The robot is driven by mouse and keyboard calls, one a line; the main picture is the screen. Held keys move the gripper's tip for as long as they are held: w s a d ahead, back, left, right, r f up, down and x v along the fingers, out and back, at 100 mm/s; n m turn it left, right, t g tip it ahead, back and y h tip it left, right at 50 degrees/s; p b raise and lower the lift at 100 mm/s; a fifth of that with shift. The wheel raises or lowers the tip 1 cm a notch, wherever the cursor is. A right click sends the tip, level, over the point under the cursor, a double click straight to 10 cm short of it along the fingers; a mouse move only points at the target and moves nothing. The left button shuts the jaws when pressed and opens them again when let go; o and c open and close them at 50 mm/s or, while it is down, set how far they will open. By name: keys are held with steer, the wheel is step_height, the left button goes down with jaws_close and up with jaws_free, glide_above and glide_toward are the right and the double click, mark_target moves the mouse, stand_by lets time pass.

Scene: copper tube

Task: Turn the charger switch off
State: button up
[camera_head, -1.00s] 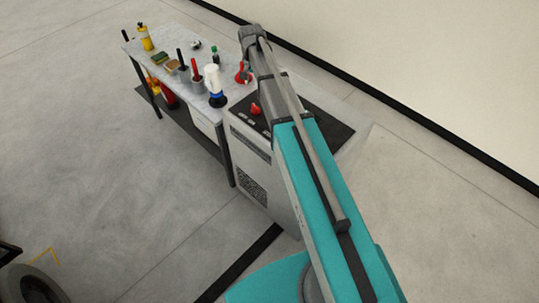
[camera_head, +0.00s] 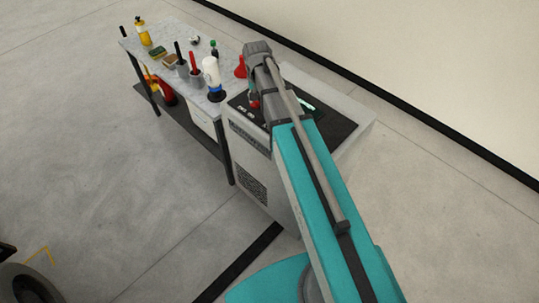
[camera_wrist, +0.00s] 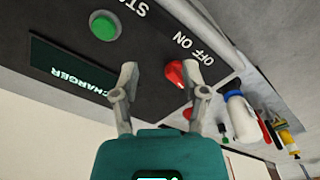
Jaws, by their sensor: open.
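The charger (camera_head: 330,128) is a pale cabinet with a black top panel. Its red switch knob (camera_wrist: 175,74) sits beside the white ON and OFF lettering in the wrist view. In the head view the knob (camera_head: 254,104) shows only partly, beside my wrist. My gripper (camera_wrist: 164,66) is open, its two fingers spread over the panel. The knob lies between the fingertips in the picture, nearer the right finger. I cannot tell whether that finger touches it. The fingers are mostly hidden in the head view.
A green button (camera_wrist: 103,26) and a dark display (camera_wrist: 68,70) are on the same panel. A workbench (camera_head: 181,35) adjoins the charger, with a white-and-blue bottle (camera_head: 211,75), a red object (camera_head: 240,67), cups and several other items. Open floor lies to the left.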

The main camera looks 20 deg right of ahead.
steer(key=s+f+n+b, duration=0.2)
steer(key=s+f+b, duration=0.2)
steer(key=s, duration=0.4)
steer(key=s+f+n+b, duration=0.1)
steer(key=s+f+b, duration=0.4)
steer(key=s, duration=0.4)
steer(key=shift+a+f+n, duration=0.35)
steer(key=shift+a+n, duration=0.05)
steer(key=shift+w, duration=0.15)
steer(key=w+r+n+p, duration=0.1)
steer(key=w+r+p, duration=0.6)
steer(key=w, duration=0.6)
steer(key=w+d+r+n+p, duration=0.1)
steer(key=w+r+n+p, duration=0.1)
steer(key=w+r+p, duration=0.5)
steer(key=w+r, duration=0.1)
steer(key=w, duration=0.5)
steer(key=shift+d+p, duration=0.25)
steer(key=shift+p, duration=0.15)
steer(key=shift+f, duration=0.15)
step_height(320, 180, down, 14)
steer(key=b, duration=1.3)
steer(key=shift+r+b, duration=0.25)
steer(key=shift+b, duration=0.15)
jaws_close()
